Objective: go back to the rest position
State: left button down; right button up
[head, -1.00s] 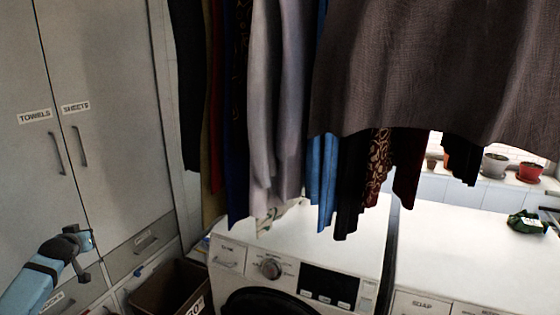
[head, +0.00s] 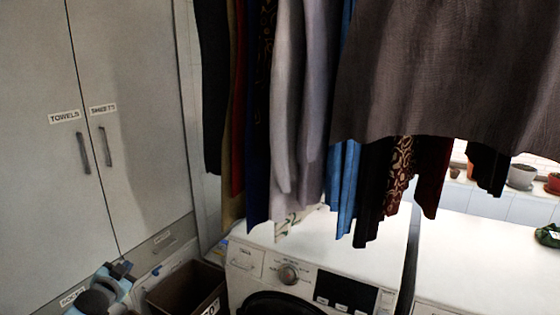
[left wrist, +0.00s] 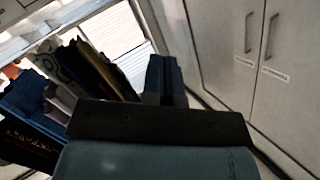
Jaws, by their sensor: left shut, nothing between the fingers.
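My left gripper (head: 122,268) is low at the left of the head view, in front of the cupboard and just left of the brown box. Its blue arm shows only partly at the bottom edge. In the left wrist view the left gripper's fingers (left wrist: 164,78) are together with nothing between them. My right gripper is in neither view.
A tall grey cupboard (head: 150,120) labelled towels and sheets stands at left. A brown box (head: 165,293) is beside the washing machine (head: 255,262). Hanging clothes (head: 410,75) fill the upper middle and right. A second white appliance (head: 475,255) stands at right.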

pick_arm(q)
jog(key=s+d+f+g+h, duration=0.1)
jog(key=s+d+f+h, duration=0.1)
jog(key=s+d+f, duration=0.65)
jog(key=s+d+f+n+g, duration=0.1)
jog(key=s+d+f, duration=0.3)
jog(key=s, duration=0.5)
jog(key=s+d+f+n+g+h, duration=0.1)
jog(key=s+d+f, duration=0.2)
jog(key=s+d, duration=0.6)
jog(key=s+d+f+n+g+h, duration=0.1)
jog(key=s+d+f+g, duration=0.1)
jog(key=s+d+f, duration=0.2)
jog(key=s+d, duration=0.3)
jog(key=s, duration=0.4)
jog(key=shift+s+f, duration=0.25)
jog(key=shift+f, duration=0.1)
